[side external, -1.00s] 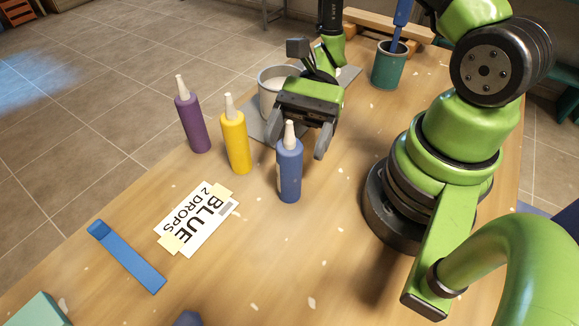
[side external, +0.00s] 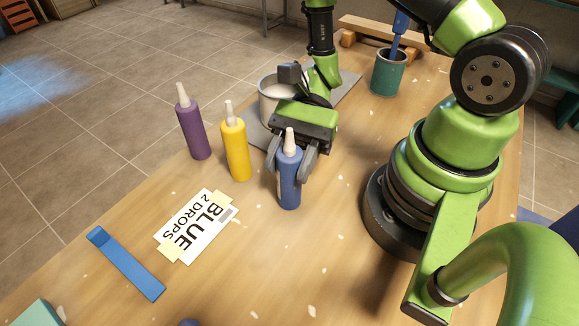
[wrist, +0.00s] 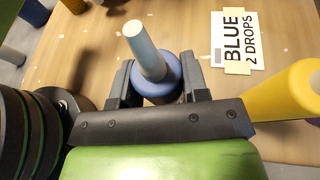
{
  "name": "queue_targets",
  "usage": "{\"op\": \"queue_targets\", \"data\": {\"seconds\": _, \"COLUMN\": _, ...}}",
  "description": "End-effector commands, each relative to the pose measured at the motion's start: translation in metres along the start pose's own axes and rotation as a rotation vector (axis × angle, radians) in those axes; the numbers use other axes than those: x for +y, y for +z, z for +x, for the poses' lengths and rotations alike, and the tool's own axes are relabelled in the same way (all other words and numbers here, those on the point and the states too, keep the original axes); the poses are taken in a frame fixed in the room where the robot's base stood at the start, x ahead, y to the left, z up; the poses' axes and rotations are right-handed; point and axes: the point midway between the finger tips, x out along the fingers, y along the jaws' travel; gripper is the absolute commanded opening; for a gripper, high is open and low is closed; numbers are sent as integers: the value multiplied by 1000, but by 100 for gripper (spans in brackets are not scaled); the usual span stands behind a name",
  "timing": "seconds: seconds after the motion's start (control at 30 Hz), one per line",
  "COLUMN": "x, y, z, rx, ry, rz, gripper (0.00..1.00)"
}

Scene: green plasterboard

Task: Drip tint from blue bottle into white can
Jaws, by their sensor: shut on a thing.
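The blue bottle (side external: 289,185) with a white nozzle stands upright on the wooden table, and its top also shows in the wrist view (wrist: 150,60). My gripper (side external: 291,172) is around its body, one finger on each side, shut on it. In the wrist view my gripper (wrist: 157,80) has its fingers against both sides of the bottle. The white can (side external: 270,92) stands on a grey mat behind my gripper, partly hidden by it. The can's inside cannot be seen clearly.
A yellow bottle (side external: 235,150) and a purple bottle (side external: 192,128) stand left of the blue one. A card reading "BLUE 2 DROPS" (side external: 197,227) and a blue strip (side external: 127,264) lie in front. A teal cup (side external: 388,72) with a blue-handled tool stands at the back.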

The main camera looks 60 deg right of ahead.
Motion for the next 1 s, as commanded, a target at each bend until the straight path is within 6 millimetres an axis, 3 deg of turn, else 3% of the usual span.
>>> {"op": "queue_targets", "data": {"seconds": 0.27, "x": -1, "y": 19, "z": -7, "rx": 1, "ry": -2, "rz": -3, "gripper": 16}}
{"op": "queue_targets", "data": {"seconds": 0.7, "x": 0, "y": 84, "z": -31, "rx": 1, "ry": -2, "rz": -4, "gripper": 16}}
{"op": "queue_targets", "data": {"seconds": 1.0, "x": 0, "y": 94, "z": -34, "rx": -1, "ry": 0, "rz": 0, "gripper": 16}}
